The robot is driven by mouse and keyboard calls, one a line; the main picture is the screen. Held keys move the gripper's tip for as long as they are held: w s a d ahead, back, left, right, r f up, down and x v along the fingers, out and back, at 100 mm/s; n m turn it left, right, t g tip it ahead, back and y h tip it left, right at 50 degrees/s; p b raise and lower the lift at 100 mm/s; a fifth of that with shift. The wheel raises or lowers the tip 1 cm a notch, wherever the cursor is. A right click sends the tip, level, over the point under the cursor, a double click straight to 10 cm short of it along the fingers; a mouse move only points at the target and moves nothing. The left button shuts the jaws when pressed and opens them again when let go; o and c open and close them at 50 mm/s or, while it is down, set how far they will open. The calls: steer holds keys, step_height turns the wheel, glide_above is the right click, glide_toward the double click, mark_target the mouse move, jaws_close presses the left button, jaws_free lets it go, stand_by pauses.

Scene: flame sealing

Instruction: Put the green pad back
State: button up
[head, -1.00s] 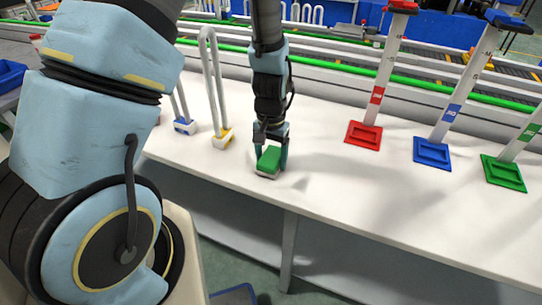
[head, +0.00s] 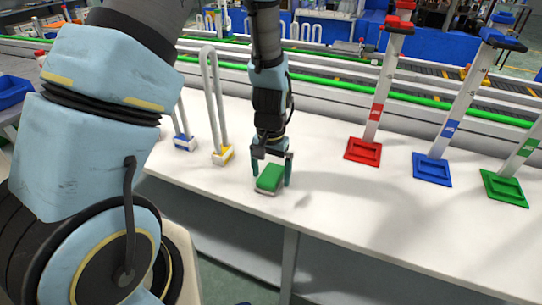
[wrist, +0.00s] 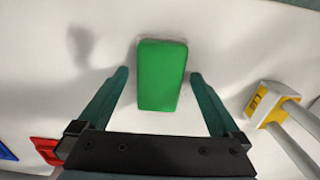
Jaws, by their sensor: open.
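The green pad (head: 270,177), a green block on a whitish base, rests on the white table near its front edge. It also shows in the wrist view (wrist: 161,75). My gripper (head: 271,175) points down over the pad, with one finger on each side. In the wrist view, my gripper (wrist: 159,77) is open, and white table shows between each fingertip and the pad. It holds nothing.
Left of my gripper stand a yellow-based rack (head: 222,154) and a blue-based rack (head: 185,143) with tall looped rods. To the right are stands with red (head: 363,151), blue (head: 432,169) and green (head: 504,188) bases. The table between is clear.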

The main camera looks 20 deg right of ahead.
mark_target(271, 174)
step_height(271, 174, up, 11)
steer(key=b, duration=0.2)
steer(key=shift+r, duration=0.2)
steer(key=a+r+n, duration=0.2)
steer(key=a+n, duration=0.1)
steer(key=a, duration=0.9)
steer(key=w+a+r+n+t, duration=0.1)
steer(key=a+n, duration=0.3)
steer(key=a, duration=0.9)
steer(key=shift+w+r+t, duration=0.15)
steer(key=shift+r+t, duration=0.15)
steer(key=shift+r, duration=0.15)
steer(key=shift+a, duration=0.1)
